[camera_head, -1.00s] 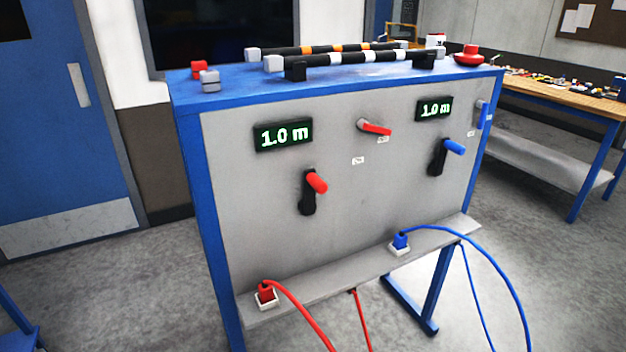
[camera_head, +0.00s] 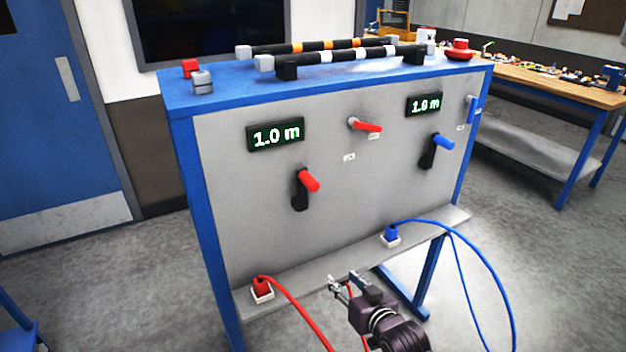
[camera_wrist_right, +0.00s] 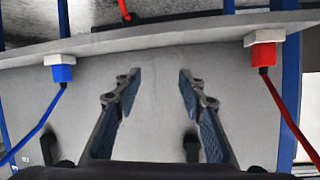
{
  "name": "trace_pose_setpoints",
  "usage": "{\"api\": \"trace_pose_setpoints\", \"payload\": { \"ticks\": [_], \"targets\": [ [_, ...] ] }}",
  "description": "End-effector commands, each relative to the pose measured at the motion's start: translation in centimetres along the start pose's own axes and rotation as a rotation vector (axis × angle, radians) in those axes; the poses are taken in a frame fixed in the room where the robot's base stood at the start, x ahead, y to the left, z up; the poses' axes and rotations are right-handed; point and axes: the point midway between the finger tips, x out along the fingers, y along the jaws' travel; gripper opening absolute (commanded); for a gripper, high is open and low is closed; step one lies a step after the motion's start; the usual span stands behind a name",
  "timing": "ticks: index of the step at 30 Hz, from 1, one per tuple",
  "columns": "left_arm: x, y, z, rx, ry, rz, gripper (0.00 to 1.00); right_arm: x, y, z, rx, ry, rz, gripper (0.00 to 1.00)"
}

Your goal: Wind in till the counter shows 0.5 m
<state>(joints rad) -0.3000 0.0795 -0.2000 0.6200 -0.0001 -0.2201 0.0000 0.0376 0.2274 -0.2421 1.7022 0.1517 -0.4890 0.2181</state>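The panel (camera_head: 330,220) carries a left counter (camera_head: 276,134) that shows 1.0 m. The right counter (camera_head: 424,104) is too small to read surely. Below the left counter is a black crank with a red handle (camera_head: 309,181); below the right one is a crank with a blue handle (camera_head: 443,142). My right gripper (camera_head: 338,284) is low in front of the panel's ledge, apart from both cranks. In the right wrist view its fingers (camera_wrist_right: 159,76) are spread with nothing between them. My left gripper is out of view.
A red lever (camera_head: 367,126) and a blue lever (camera_head: 473,109) sit on the panel. A red plug (camera_head: 262,287) and a blue plug (camera_head: 391,232) stand on the ledge (camera_head: 330,262) with hanging cables. Striped bars (camera_head: 340,56) lie on top. A workbench (camera_head: 545,88) stands at right.

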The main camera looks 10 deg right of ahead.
Motion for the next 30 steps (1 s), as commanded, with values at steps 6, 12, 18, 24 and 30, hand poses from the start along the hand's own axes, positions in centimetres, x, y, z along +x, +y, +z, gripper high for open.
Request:
{"api": "trace_pose_setpoints", "payload": {
  "ticks": [6, 12, 18, 24, 30],
  "targets": [
    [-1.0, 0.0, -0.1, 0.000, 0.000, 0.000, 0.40, -5.7, -5.4, -17.9, 0.004, 0.266, -0.116, 0.37],
    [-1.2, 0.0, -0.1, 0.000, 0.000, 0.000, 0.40, -8.8, -7.6, -23.0, 0.004, 0.352, -0.165, 0.37],
    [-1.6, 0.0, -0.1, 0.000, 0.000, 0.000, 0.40, -7.4, -8.0, -24.0, 0.006, 0.357, -0.168, 0.37],
    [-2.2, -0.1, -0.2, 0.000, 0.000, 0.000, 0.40, -4.5, -8.5, -25.1, 0.005, 0.356, -0.167, 0.37],
    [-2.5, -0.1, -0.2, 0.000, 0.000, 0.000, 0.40, -2.5, -8.8, -25.8, 0.004, 0.357, -0.167, 0.37]
  ]
}}
